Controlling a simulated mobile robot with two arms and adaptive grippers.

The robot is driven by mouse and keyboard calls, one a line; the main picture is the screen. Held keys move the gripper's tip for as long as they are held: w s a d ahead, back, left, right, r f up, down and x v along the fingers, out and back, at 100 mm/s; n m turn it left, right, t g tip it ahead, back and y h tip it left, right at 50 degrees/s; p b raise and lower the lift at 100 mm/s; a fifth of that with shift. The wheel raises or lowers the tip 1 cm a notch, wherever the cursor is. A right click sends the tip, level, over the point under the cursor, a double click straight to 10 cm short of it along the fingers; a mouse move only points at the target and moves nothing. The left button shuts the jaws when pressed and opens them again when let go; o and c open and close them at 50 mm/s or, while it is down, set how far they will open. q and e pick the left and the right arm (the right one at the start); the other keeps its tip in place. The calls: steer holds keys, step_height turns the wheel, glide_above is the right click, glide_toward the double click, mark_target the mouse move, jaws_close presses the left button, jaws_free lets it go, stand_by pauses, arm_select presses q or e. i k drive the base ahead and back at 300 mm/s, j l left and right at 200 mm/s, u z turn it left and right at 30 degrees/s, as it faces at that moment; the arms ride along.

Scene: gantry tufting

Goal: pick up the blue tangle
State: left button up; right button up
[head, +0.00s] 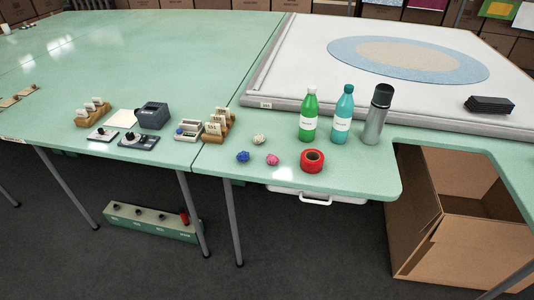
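The blue tangle (242,157) is a small, dark blue ball of yarn. It lies on the green tabletop (345,178) near its front edge, left of the pink tangle (272,160) and below the cream tangle (259,140). It is fully visible and nothing touches it. Neither of my grippers shows in the head view.
A red tape roll (312,161), green bottle (309,115), teal bottle (342,115) and grey flask (376,114) stand to the right. Wooden card holders (217,125) stand behind left. An open cardboard box (455,215) is on the floor. The table between tangle and front edge is clear.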

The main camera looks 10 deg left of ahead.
mark_target(243, 157)
steer(key=i+l+u, duration=0.35)
steer(key=l, duration=0.2)
steer(key=i+l+u, duration=0.15)
steer(key=l, duration=0.2)
steer(key=i+l+u, duration=0.15)
steer(key=l, duration=0.15)
